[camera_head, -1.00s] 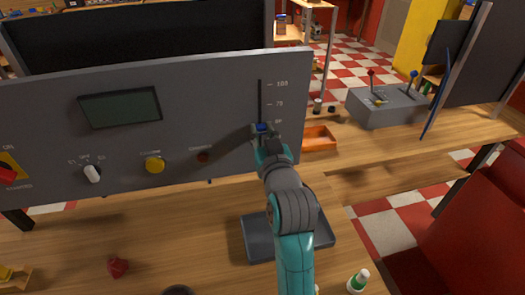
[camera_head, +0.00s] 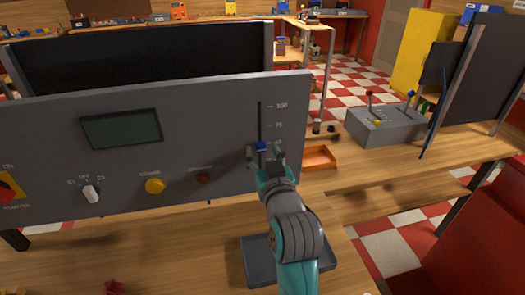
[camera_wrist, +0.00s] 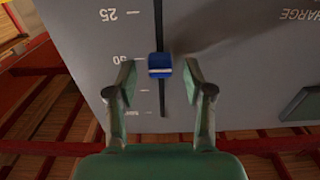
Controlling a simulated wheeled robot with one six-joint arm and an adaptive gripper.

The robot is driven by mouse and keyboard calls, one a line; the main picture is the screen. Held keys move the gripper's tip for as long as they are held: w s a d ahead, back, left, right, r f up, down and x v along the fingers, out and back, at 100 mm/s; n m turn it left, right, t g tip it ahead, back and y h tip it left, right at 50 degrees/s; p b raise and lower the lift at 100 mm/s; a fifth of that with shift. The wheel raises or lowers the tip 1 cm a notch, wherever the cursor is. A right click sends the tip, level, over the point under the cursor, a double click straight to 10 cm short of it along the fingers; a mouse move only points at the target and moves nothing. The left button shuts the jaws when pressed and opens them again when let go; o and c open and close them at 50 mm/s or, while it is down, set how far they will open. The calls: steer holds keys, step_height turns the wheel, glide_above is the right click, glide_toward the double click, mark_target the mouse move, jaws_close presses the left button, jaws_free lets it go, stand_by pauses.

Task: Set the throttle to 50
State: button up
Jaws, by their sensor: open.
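The throttle is a vertical slider with a blue knob (camera_head: 262,147) on the grey panel (camera_head: 215,100). Its dark slot has a scale with 100 at the top and 75 below it. In the wrist view the blue knob (camera_wrist: 160,65) sits about level with the 50 mark, with 25 above it in that inverted picture. My gripper (camera_head: 266,158) is open at the slider. In the wrist view my gripper (camera_wrist: 159,76) has one finger on each side of the knob, with visible gaps. In the head view the fingers partly cover the lower scale.
The panel also carries a blank display (camera_head: 121,129), a white selector (camera_head: 91,193), a yellow button (camera_head: 155,185) and a dark red knob (camera_head: 203,178). An orange tray (camera_head: 319,158) lies on the bench right of the panel. A grey lever box (camera_head: 388,126) stands farther right.

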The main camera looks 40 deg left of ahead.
steer(key=v, duration=1)
steer(key=shift+s+d, duration=0.25)
steer(key=shift+s, duration=0.05)
